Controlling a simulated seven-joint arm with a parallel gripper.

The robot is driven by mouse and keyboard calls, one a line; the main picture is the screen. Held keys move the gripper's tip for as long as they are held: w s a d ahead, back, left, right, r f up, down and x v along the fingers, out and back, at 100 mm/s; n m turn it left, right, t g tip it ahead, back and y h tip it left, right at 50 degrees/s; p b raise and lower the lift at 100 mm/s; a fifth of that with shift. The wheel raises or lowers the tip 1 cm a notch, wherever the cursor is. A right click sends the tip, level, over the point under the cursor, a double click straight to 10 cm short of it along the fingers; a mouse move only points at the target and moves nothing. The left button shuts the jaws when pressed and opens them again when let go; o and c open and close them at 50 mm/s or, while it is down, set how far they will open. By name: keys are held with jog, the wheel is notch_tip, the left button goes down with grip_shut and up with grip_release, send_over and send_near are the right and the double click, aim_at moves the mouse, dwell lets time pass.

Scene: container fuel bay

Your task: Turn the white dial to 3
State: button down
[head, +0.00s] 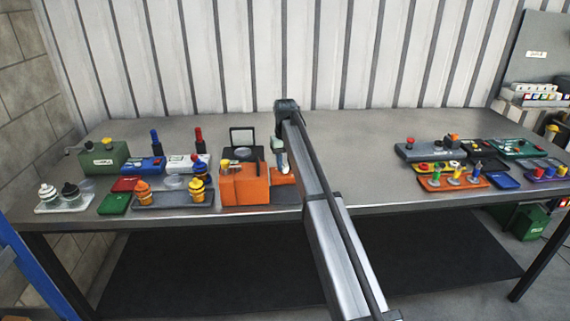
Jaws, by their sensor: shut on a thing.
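My gripper (281,163) reaches down at the middle of the bench, just right of an orange box (246,187). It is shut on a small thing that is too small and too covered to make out. A low orange part (283,177) lies directly below the fingers, beside the box. I cannot pick out the white dial or any numbers with certainty. My arm runs from the front edge up to the gripper and covers part of the bench.
A black-framed panel (242,138) stands behind the orange box. Left are a green box (104,158), a grey tray (146,200) with orange and yellow pieces, and a white tray (64,204). Right are a grey box (430,150) and an orange tray (453,183).

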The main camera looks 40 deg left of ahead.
aim_at(285, 166)
jog(key=shift+n, duration=0.6)
jog(key=c, duration=0.8)
grip_release()
jog(key=shift+r, duration=0.1)
notch_tip(285, 166, up, 14)
jog(key=shift+f, duration=0.15)
